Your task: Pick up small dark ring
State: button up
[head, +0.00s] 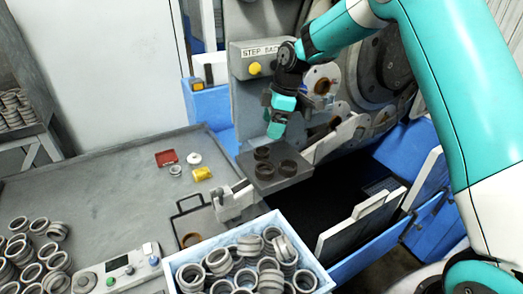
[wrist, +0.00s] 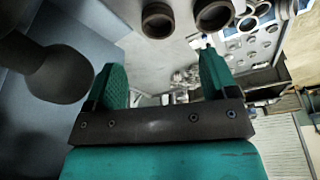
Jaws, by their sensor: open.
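Several dark rings sit on a small grey plate (head: 283,183) in front of the machine. One dark ring (head: 262,153) is at the back, another (head: 265,170) in front of it, and a wider one (head: 288,167) to the right. Which is the task's small ring is not certain. My gripper (head: 277,119) is open and empty, just behind and above the plate, apart from the rings. In the wrist view two dark rings (wrist: 158,21) (wrist: 214,14) show at the top, beyond my open fingertips (wrist: 158,70).
A pale blue crate (head: 190,258) full of grey rings stands in front. More grey rings (head: 35,250) lie at the table's left beside a control panel (head: 118,272). A yellow item (head: 202,173) and a red tray (head: 166,158) lie on the table. The machine's face rises close behind.

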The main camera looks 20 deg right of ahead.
aim_at(263, 148)
jog(key=x, duration=0.3)
jog(key=shift+a+f+p, duration=0.1)
jog(key=shift+f+p, duration=0.2)
jog(key=shift+p, duration=0.1)
jog(key=shift+p+x, duration=1.45)
jog(key=shift+x, duration=1.25)
jog(key=shift+w, duration=0.2)
jog(key=c, duration=1)
